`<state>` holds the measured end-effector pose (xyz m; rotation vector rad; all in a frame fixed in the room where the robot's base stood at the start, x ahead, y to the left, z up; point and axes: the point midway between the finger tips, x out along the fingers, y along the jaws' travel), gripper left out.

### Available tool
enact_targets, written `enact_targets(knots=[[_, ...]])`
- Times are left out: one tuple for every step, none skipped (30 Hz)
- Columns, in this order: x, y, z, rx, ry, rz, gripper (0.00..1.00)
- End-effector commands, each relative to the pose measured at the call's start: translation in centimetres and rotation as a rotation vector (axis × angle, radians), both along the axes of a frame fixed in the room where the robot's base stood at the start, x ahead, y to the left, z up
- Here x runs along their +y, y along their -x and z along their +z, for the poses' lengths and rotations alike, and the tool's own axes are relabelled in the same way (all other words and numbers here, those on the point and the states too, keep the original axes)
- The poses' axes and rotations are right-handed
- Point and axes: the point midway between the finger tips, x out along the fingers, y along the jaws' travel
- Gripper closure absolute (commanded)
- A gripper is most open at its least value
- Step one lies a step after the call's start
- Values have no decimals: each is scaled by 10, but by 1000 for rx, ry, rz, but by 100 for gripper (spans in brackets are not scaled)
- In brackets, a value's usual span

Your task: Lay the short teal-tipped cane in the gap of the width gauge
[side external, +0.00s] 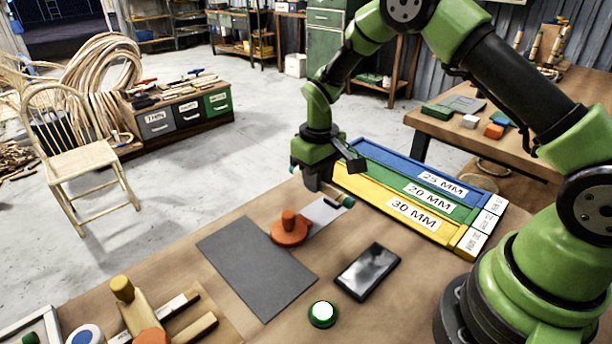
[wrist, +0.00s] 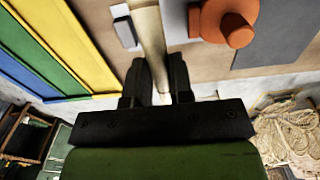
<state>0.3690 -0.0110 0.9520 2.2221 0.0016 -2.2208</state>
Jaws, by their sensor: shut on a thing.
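My gripper (side external: 326,184) is shut on a pale cane, gripping it near the middle and holding it above the table. In the side view the cane's teal tip (side external: 348,202) sticks out to the right of the jaws, with another bit of teal to their left. In the wrist view the cane (wrist: 149,35) runs up from between the fingers (wrist: 158,85). An orange piece with a knob (side external: 290,230) stands below and to the left; it also shows in the wrist view (wrist: 228,22). A small grey block (wrist: 125,33) lies across the cane from it. I cannot tell surely which parts form the gauge.
A board with blue, green and yellow lanes (side external: 415,212), labelled in millimetres, lies right of my gripper. A dark grey mat (side external: 258,268), a black tablet (side external: 367,271) and a green-white button (side external: 322,314) lie in front. Wooden tools (side external: 160,310) are at front left.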

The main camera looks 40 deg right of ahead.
Motion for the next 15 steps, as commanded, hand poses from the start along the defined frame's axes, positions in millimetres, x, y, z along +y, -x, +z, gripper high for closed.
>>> enact_targets(knots=[[0, 1, -6, 4, 0, 0, 100], [0, 1, -10, 3, 0, 1, 100], [0, 1, -15, 4, 0, 0, 100], [1, 1, -19, 5, 0, 0, 100], [1, 1, -22, 3, 0, 0, 100], [1, 1, -27, 4, 0, -1, 100], [1, 1, -30, 4, 0, -1, 100], [1, 1, -33, 3, 0, -1, 100], [1, 1, -37, 3, 0, -1, 100], [1, 0, -40, 3, 0, -1, 100], [1, 0, -42, 2, 0, -1, 100], [1, 0, -45, 2, 0, 0, 100], [1, 0, -48, 2, 0, 0, 100], [1, 0, -49, 2, 0, 0, 100], [1, 0, -51, 2, 0, 0, 100]])
